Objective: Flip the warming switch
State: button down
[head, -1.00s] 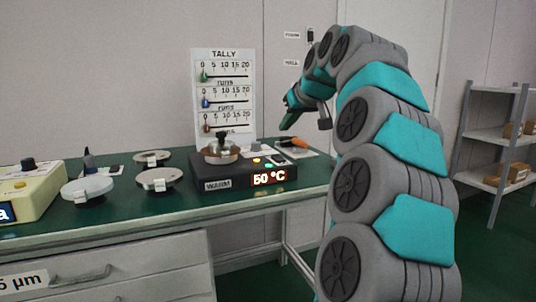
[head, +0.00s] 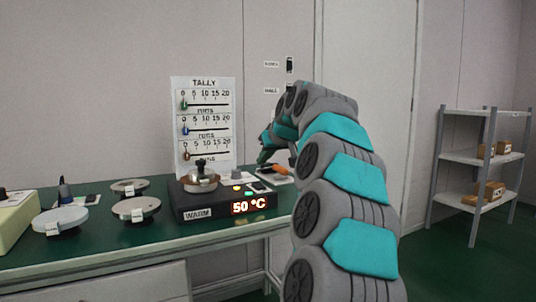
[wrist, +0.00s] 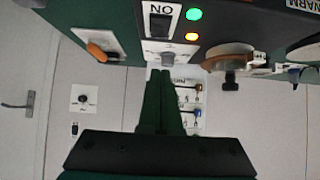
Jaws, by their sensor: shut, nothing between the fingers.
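The warming unit (head: 218,212) is a black box on the green bench, with a WARM label and a red display reading 50 °C. I cannot tell the switch's position. My gripper (wrist: 160,75) is shut and empty, its fingertips apart from the switch in the picture. In the head view my gripper (head: 264,155) hangs above the unit's back right.
A TALLY board (head: 203,125) stands behind the unit. Round metal plates (head: 136,207) lie to the left. Small wall switches (head: 289,65) are behind my arm. A shelf (head: 480,160) stands far right.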

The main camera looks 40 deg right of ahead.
aim_at(256, 184)
jog(key=w+f, duration=0.2)
jog(key=f, duration=0.1)
jog(key=w+f, duration=0.1)
jog(key=shift+w+d+f, duration=0.1)
jog(key=shift+d+f, duration=0.15)
jog(key=shift+d, duration=0.1)
jog(key=shift+w+f, duration=0.1)
jog(key=shift+f, duration=0.9)
jog(key=shift+w+d+p, duration=0.1)
jog(key=shift+w+p, duration=0.05)
jog(key=shift+p, duration=0.15)
jog(key=shift+f, duration=0.15)
jog(key=shift+w, duration=0.1)
jog(key=shift+w+d+r+p, duration=0.15)
jog(key=shift+w+r+p, duration=0.05)
jog(key=shift+w+p, duration=0.4)
